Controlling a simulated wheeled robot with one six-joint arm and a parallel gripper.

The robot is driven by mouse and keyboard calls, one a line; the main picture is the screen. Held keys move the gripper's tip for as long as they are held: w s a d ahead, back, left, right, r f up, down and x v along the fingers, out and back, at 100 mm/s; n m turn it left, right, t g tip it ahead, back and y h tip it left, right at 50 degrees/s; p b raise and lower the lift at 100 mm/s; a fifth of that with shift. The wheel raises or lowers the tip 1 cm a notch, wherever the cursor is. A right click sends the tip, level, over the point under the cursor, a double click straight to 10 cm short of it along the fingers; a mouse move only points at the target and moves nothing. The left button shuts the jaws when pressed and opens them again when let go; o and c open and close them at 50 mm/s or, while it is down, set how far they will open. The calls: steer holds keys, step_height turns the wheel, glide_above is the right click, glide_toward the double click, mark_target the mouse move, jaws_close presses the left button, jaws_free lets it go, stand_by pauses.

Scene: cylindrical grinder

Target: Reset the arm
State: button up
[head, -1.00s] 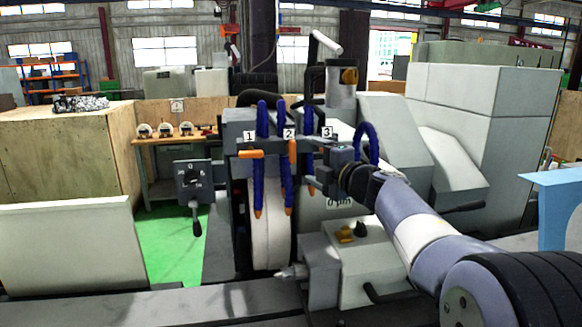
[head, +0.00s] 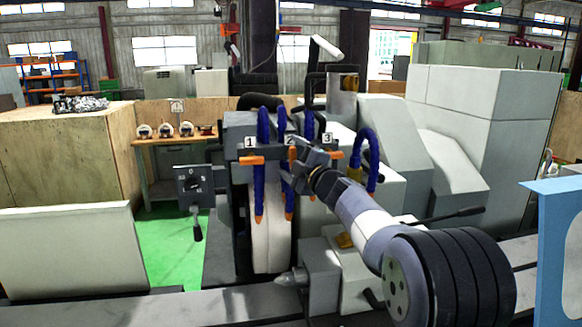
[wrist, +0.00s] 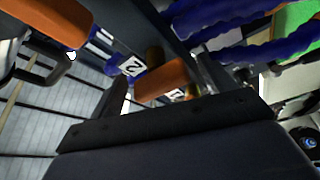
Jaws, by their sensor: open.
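My gripper (head: 308,163) is in front of the grinder's hose block, by labels 2 and 3. It is open; in the wrist view its two dark fingers (wrist: 165,82) stand apart. I see no object clamped between them. In the head view, the orange handle under label 1 (head: 252,160) lies horizontal. The orange handle by label 2 (head: 292,154) is partly hidden by my gripper. An orange handle end under label 3 (head: 336,155) shows just right of my gripper. The wrist view shows a large orange handle (wrist: 50,20) close at upper left.
Blue hoses (head: 259,190) hang in front of the white grinding wheel (head: 269,230), close to my gripper. A control box with a lever (head: 193,187) is at left. A blue frame (head: 560,250) stands at the right edge. Green floor (head: 172,245) shows at left.

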steer(key=m+t+b, duration=0.1)
steer(key=m, duration=0.1)
steer(key=m+b, duration=0.2)
steer(key=shift+f+t+h, duration=0.2)
steer(key=shift+t+h, duration=0.1)
steer(key=shift+t, duration=0.1)
steer(key=m+t+h+b, duration=0.1)
steer(key=m, duration=0.2)
steer(key=m+t+b, duration=0.1)
steer(key=m, duration=0.2)
steer(key=shift+r+h, duration=0.2)
steer(key=shift+h, duration=0.2)
steer(key=m, duration=0.2)
steer(key=m+t+h, duration=0.1)
steer(key=m, duration=0.1)
steer(key=shift+r+h, duration=0.1)
steer(key=shift+h, duration=0.2)
steer(key=m+h+p, duration=0.2)
steer(key=m+p, duration=0.1)
steer(key=m, duration=0.1)
steer(key=shift+r+t, duration=0.1)
steer(key=shift+t, duration=0.3)
steer(key=shift+s+f, duration=0.1)
steer(key=shift+f, duration=0.1)
steer(key=shift+s+d, duration=0.15)
steer(key=shift+s, duration=0.1)
steer(key=shift+f, duration=0.1)
